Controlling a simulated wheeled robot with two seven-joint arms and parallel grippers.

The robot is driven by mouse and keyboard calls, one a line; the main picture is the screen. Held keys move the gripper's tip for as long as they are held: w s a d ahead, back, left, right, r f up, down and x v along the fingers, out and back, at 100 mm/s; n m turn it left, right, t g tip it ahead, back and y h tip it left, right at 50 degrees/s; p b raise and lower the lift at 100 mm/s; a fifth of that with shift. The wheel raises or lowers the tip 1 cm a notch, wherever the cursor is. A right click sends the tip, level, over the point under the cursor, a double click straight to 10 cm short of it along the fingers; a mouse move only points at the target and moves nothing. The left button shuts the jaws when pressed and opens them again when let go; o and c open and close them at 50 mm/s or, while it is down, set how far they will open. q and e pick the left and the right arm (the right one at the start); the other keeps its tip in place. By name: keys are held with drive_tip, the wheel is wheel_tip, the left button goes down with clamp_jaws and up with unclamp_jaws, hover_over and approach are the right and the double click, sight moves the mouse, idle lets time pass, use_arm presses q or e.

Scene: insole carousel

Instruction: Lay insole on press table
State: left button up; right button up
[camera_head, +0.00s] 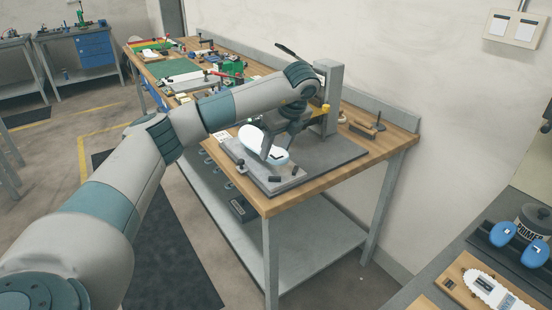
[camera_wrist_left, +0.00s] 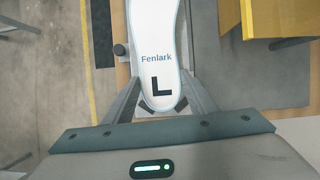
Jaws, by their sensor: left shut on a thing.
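A white insole (camera_head: 256,139) with a pale blue edge is over the press table (camera_head: 338,160), a grey plate on the wooden bench. My left gripper (camera_head: 271,155) is shut on the heel end of the insole. In the left wrist view the insole (camera_wrist_left: 158,40) shows "Fenlark" and a black L, with the left gripper (camera_wrist_left: 160,108) fingers on both sides of the heel. A grey fixture block (camera_head: 248,170) with black knobs lies under the insole. I cannot tell whether the insole touches it. My right gripper is not in view.
A grey press column (camera_head: 328,95) stands behind my left wrist. Tools and parts crowd the bench's far end. At lower right, another table holds blue pieces (camera_head: 502,233), a primer can (camera_head: 534,219) and a wooden board (camera_head: 480,285).

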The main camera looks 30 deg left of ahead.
sight(277, 157)
use_arm(q)
drive_tip(key=shift+f, duration=0.1)
drive_tip(key=shift+f+p, duration=0.55)
drive_tip(key=shift+f, duration=1.35)
drive_tip(key=o, duration=1.1)
drive_tip(key=shift+o, duration=0.2)
drive_tip(key=shift+r, duration=0.1)
drive_tip(key=b+v, duration=0.1)
drive_tip(key=v, duration=1)
drive_tip(key=shift+r, duration=0.4)
drive_tip(key=shift+s+d, duration=0.1)
